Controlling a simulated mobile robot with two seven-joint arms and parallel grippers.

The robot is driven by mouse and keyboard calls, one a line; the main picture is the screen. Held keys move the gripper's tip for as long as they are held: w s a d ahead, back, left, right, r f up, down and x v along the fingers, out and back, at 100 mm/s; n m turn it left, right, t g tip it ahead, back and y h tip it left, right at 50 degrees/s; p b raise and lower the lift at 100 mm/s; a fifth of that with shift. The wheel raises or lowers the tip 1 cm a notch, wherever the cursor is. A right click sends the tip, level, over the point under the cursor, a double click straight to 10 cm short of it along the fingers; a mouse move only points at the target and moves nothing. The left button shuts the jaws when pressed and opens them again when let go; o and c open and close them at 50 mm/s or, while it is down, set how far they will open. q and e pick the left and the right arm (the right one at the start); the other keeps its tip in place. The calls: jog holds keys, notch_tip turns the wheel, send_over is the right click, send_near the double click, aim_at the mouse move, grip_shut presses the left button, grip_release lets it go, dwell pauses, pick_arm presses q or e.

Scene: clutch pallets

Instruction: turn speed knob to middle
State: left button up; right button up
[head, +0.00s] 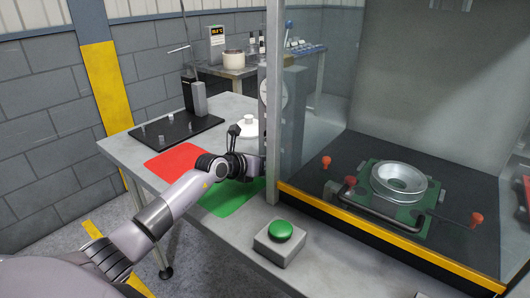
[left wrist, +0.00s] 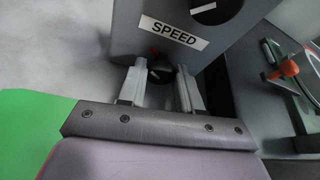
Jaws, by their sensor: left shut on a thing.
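The dark speed knob (left wrist: 160,72) sits below the white SPEED label (left wrist: 174,31) on a grey control panel (left wrist: 135,12) in the left wrist view. It has a pale pointer line, and a red mark shows at its upper left edge. My left gripper (left wrist: 161,88) is shut on this knob, one finger on each side. In the head view my left gripper (head: 252,166) reaches the panel beside the upright post, and the knob is hidden there. My right gripper is not in view.
Another knob (left wrist: 210,10) is above the label. A glass-walled press enclosure with a yellow front edge (head: 375,235) stands right of my gripper. A green push button (head: 280,231) is in front. Red (head: 172,160) and green (head: 222,206) mats lie on the table.

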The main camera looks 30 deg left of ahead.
pick_arm(q)
jog(key=shift+m+y+p, duration=0.5)
jog(key=shift+m+p, duration=0.2)
jog(key=shift+p, duration=0.2)
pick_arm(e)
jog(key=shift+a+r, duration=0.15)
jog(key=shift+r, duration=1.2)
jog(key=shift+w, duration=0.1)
pick_arm(q)
jog(key=o, duration=0.7)
jog(key=shift+o, duration=0.2)
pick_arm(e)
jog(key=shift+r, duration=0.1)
pick_arm(q)
jog(key=shift+v, duration=3.6)
jog(key=shift+d+f, duration=0.1)
